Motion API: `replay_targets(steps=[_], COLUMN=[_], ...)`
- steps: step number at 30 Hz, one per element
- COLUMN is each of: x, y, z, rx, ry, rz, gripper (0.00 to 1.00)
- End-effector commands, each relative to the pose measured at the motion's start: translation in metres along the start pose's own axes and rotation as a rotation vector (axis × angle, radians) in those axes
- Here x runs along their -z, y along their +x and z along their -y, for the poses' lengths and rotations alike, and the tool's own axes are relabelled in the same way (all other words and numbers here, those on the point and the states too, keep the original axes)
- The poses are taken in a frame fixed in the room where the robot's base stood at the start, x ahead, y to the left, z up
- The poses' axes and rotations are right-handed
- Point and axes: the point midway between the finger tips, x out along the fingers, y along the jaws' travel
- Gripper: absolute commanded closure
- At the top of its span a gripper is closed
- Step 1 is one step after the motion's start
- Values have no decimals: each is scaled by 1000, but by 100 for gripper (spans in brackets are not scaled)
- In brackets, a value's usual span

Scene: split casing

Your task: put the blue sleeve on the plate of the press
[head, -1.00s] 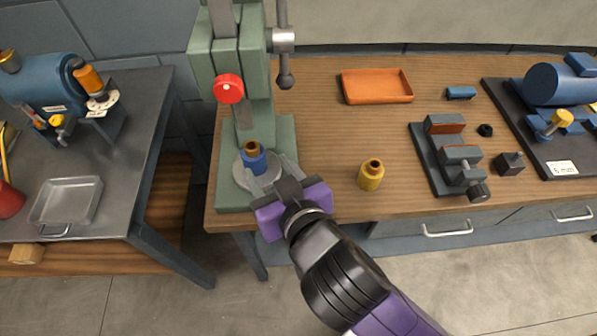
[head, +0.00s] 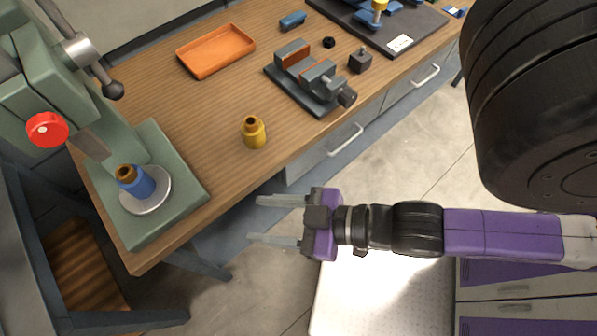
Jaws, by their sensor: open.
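The blue sleeve (head: 141,186) stands on the round metal plate (head: 158,201) of the green press (head: 190,196). A brown-gold ring-shaped top (head: 126,174) shows at the sleeve's upper end. The sleeve looks upright and nothing of mine touches it. My gripper (head: 273,221) is open and empty, well to the right of the press and out past the bench's front edge, over the floor. Its two grey fingers point left, towards the press.
On the wooden bench (head: 185,112) are a yellow sleeve (head: 253,132), a grey vise (head: 310,77), an orange tray (head: 215,51), a dark block (head: 360,60) and a small blue part (head: 292,20). The press's red knob (head: 47,130) and lever (head: 80,50) overhang the left side.

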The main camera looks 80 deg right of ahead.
Motion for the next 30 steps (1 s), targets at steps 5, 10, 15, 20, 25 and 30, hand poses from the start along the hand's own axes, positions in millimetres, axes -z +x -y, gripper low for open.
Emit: replay_targets(steps=[5,10,15,20,25,30], x=[-2,2,3,3,3,2], y=[-45,-62,-63,-63,-63,-63], z=[-10,-16,-16,-16,-16,-16], rx=[-32,-52,-53,-53,-52,-52], ry=[19,24,24,24,24,24], rz=[-33,-55,-59,-58,-58,-58], gripper=[50,50,50,50,50,50])
